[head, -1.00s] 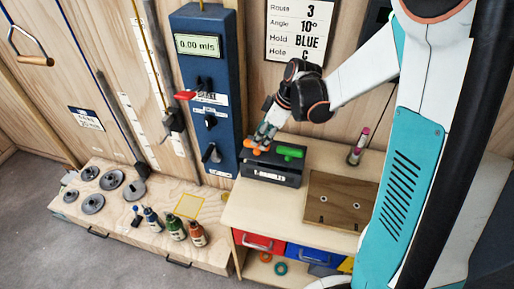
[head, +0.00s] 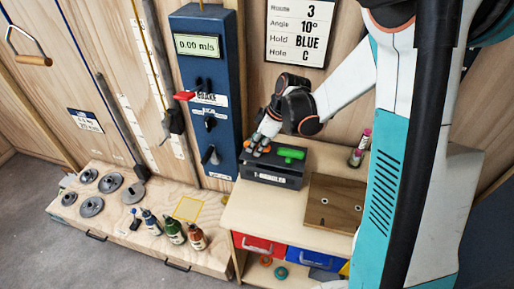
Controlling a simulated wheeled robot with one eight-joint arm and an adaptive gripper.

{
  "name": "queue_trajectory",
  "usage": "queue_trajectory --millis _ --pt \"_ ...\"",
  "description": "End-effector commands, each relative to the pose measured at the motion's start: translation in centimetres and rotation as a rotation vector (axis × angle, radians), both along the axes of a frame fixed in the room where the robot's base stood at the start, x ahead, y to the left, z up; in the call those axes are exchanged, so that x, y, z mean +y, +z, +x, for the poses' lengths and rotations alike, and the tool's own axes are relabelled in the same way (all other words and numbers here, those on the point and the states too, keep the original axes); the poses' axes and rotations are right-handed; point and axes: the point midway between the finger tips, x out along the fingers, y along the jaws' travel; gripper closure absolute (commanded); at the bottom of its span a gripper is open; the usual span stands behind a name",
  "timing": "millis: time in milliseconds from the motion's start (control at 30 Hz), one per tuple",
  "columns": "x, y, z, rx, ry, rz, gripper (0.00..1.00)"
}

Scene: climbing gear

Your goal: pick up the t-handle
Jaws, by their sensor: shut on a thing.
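A dark box (head: 262,177) labelled for T-handles stands on the light wooden bench top. A green T-handle (head: 291,153) sits in the right of the box. An orange T-handle (head: 265,149) is at the left of the box, partly hidden by my gripper. My gripper (head: 256,146) points down over the left end of the box, with its fingers shut on the orange T-handle. The handle's lower part is hidden, so I cannot tell whether it is clear of the box.
A brown board with holes (head: 334,203) lies right of the box. A small pink-topped bottle (head: 359,148) stands behind it. A blue control panel (head: 209,110) rises close on the left. Weight discs (head: 111,183) and bottles (head: 173,229) sit on the lower platform at left.

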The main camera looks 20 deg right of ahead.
Motion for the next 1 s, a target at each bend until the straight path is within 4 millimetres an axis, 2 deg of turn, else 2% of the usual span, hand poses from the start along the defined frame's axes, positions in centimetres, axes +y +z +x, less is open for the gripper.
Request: queue_trajectory --millis 167,367,667,1000 --pt "0.0 0.2 0.0 0.0 0.0 0.0 1.0" --pt "0.0 1.7 0.0 0.0 0.0 0.0 1.0" --pt "0.0 6.8 0.0 0.0 0.0 0.0 1.0" --pt "0.0 14.0 0.0 0.0 0.0 0.0 1.0"
